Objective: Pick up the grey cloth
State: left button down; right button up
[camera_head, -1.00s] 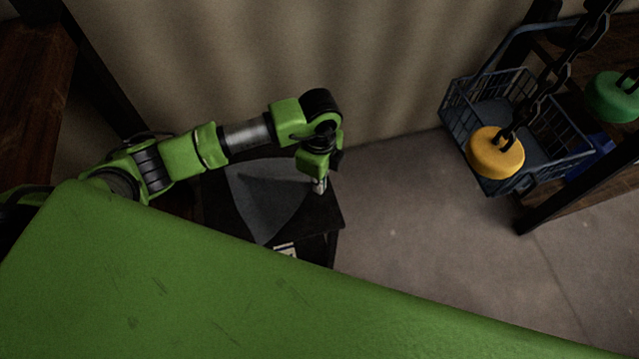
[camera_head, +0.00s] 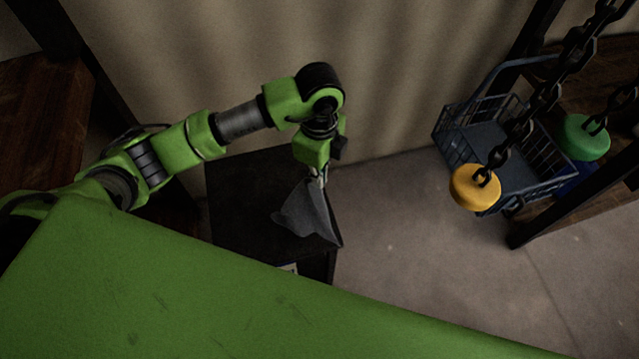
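The grey cloth (camera_head: 304,211) hangs bunched below my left gripper (camera_head: 318,181), over the right part of a black box-like stand (camera_head: 243,187). The cloth's top is gathered at the fingertips, and its lower part spreads out into folds. The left gripper points down and is shut on the cloth. I cannot tell whether the cloth's lower edge still touches the stand's top. My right gripper is not in view.
A blue wire basket (camera_head: 510,158) stands at the right. A yellow weight (camera_head: 475,187) and a green weight (camera_head: 586,137) hang on chains there. A dark post (camera_head: 570,200) is beside them. The floor (camera_head: 420,240) between stand and basket is clear.

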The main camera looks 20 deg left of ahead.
pick_arm(q)
notch_tip(320, 180, up, 16)
jog(key=shift+f, duration=0.25)
jog(key=shift+f, duration=0.1)
